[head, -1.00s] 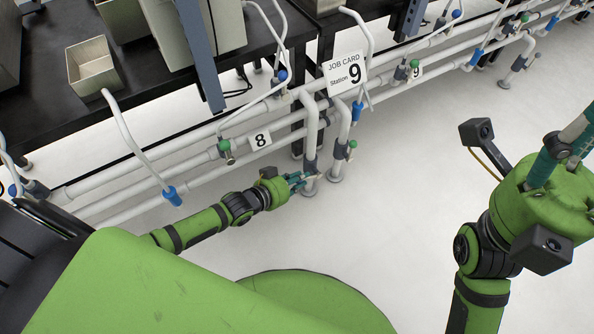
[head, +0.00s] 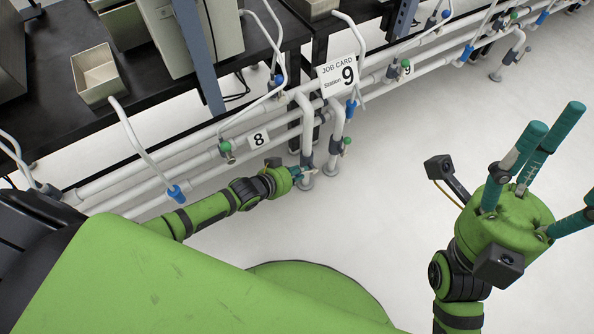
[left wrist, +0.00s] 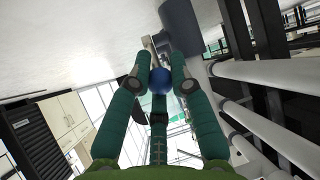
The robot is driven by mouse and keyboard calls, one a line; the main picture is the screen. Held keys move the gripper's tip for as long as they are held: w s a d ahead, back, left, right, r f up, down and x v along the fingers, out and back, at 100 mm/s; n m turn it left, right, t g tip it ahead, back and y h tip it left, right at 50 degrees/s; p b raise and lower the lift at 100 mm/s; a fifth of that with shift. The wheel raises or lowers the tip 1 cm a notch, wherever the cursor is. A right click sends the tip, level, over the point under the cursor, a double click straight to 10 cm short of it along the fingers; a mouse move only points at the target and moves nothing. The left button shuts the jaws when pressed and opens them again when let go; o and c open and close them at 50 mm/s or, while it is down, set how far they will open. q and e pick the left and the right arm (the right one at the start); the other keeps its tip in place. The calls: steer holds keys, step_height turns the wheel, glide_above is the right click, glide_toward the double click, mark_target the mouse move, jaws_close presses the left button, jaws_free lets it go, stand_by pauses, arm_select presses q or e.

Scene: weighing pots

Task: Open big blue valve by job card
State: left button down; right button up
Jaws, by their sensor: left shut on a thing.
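The job card (head: 340,72) reads "Station 9" and hangs on the pipes in the head view. A number 9 label (head: 407,68) is to its right, a number 8 label (head: 259,138) to its left. My left gripper (head: 303,173) is low beside the left of two vertical pipes below the card. In the left wrist view, my left gripper (left wrist: 159,74) is shut on a round blue valve knob (left wrist: 159,82), with fingers on both sides. The knob is hidden by my fingers in the head view. My right gripper (head: 548,155) is empty, fingers spread, over open floor.
White pipes run along the black bench (head: 60,135). Other fittings include a green knob (head: 225,147) near label 8, a green knob (head: 347,140) on the right vertical pipe and a blue nozzle (head: 176,193). An open box (head: 97,75) stands on the bench. Floor at right is clear.

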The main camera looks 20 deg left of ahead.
arm_select(q)
steer(key=c, duration=1.1)
jaws_free()
steer(key=shift+w+r, duration=0.15)
steer(key=shift+w, duration=0.05)
steer(key=shift+s, duration=0.1)
steer(key=shift+s+a+r, duration=0.15)
steer(key=shift+s, duration=0.3)
steer(key=v, duration=1.1)
